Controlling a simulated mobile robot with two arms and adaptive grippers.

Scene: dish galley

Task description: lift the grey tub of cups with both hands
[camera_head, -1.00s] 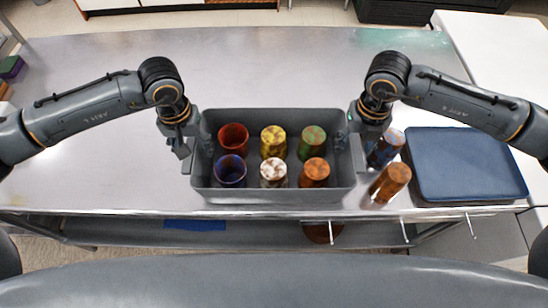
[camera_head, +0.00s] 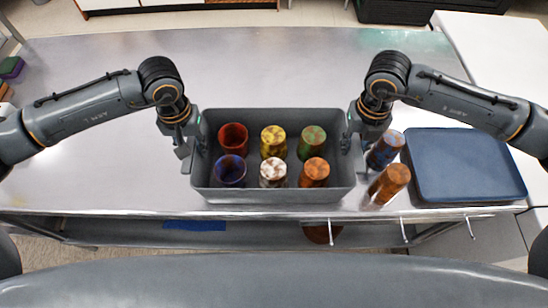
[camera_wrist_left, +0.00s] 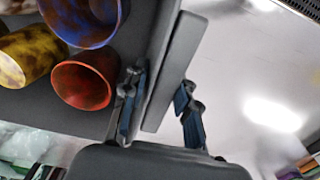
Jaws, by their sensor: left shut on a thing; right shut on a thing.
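The grey tub (camera_head: 272,197) is at the front middle of the steel table and looks level. In it are several cups in two rows: red (camera_head: 233,139), yellow (camera_head: 273,141) and green (camera_head: 311,142) behind, blue (camera_head: 229,171), white-brown (camera_head: 273,172) and orange (camera_head: 314,171) in front. My left gripper (camera_head: 193,146) is shut on the tub's left side. In the left wrist view its fingers (camera_wrist_left: 160,100) stand either side of a grey edge of the tub (camera_wrist_left: 178,65). My right gripper (camera_head: 353,142) is shut on the tub's right side; its fingertips are partly hidden.
A dark blue tray (camera_head: 466,165) lies further right. The steel table (camera_head: 272,70) is clear behind the tub; its front edge is close.

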